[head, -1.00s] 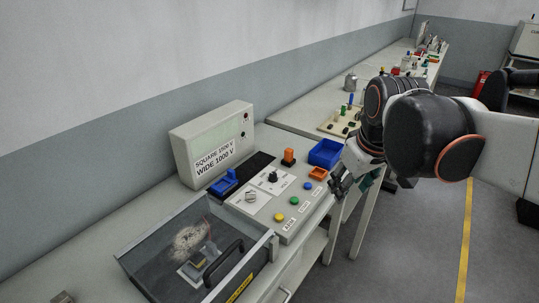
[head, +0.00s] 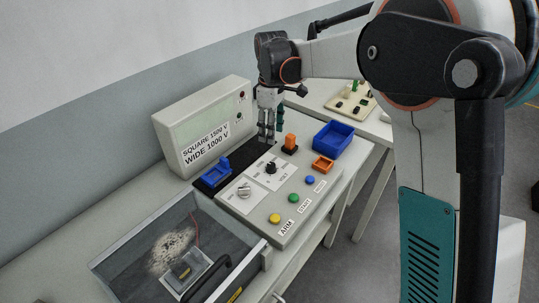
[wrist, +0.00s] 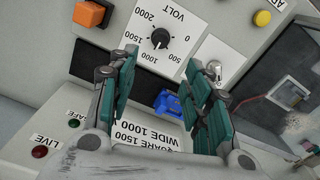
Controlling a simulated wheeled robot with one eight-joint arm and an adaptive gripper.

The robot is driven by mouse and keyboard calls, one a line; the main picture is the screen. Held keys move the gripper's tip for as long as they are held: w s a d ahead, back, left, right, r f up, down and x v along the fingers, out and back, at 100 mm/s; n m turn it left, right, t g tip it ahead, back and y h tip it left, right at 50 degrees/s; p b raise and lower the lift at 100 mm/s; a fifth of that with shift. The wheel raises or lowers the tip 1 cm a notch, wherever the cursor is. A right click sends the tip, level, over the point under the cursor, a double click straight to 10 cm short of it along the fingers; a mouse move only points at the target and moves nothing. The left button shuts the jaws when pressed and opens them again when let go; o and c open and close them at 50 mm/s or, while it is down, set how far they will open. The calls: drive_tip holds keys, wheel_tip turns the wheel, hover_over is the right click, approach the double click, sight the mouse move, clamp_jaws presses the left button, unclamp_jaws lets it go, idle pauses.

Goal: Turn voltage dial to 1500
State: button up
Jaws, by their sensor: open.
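The voltage dial (head: 270,168) is a black round knob on a white plate of the sloped control panel. In the wrist view the dial (wrist: 160,38) sits in a scale marked 0, 500, 1000, 1500 and 2000 with the word VOLT. Its white mark seems to point toward the 1000 side, but it is small. My gripper (head: 267,136) hangs fingers down behind the dial, near the display box, apart from the knob. In the wrist view my gripper (wrist: 162,60) has its fingers spread with nothing between them, and the dial shows beyond their tips.
An orange block (head: 290,142) stands close behind the dial. A silver knob (head: 243,190), coloured buttons (head: 293,198), a blue holder (head: 217,170) and a blue bin (head: 333,138) surround it. The display box (head: 205,125) reads SQUARE 1500 V, WIDE 1000 V. An open enclosure (head: 175,250) lies front left.

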sight(271, 164)
wheel_tip(271, 164, down, 14)
drive_tip(key=b, duration=0.4)
drive_tip(key=shift+r, duration=0.25)
drive_tip(key=shift+c, duration=0.2)
drive_tip(key=c, duration=1)
